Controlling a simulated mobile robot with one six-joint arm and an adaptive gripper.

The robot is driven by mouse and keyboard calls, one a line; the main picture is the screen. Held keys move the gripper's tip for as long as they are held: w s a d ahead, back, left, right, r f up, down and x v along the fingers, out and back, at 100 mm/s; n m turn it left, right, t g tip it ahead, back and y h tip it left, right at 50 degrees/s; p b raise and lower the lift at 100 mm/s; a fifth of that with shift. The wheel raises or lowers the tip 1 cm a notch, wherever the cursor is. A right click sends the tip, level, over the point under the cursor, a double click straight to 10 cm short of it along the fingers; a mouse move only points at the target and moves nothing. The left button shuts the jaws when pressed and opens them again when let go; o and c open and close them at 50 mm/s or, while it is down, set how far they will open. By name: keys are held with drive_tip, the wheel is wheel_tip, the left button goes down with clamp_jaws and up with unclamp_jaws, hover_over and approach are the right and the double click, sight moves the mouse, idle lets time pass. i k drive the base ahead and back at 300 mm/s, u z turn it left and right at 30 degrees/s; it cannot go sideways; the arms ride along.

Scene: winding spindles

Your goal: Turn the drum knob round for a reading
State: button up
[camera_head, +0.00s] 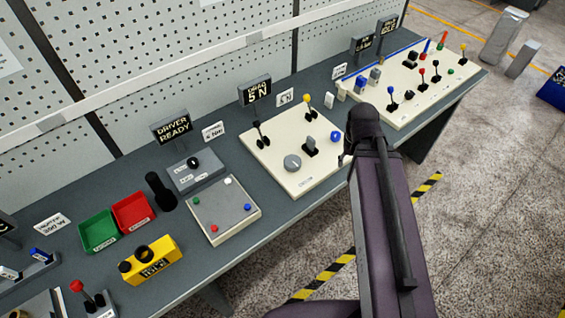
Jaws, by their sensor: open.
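A cream panel (267,163) lies on the bench in the middle of the view. A round grey knob (292,162) sits near its front; no label on it is readable, so I cannot tell if it is the drum knob. A sign reading 5 N (256,92) stands behind this panel.
Another cream panel (400,110) with several levers is at right. Green (97,232) and red bins (134,212) and a yellow box (150,260) stand left.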

sight(292, 164)
drive_tip(key=u, duration=0.35)
drive_tip(key=k, duration=1.1)
drive_tip(key=z, duration=0.6)
drive_tip(key=i, duration=1)
drive_tip(key=z, duration=0.05)
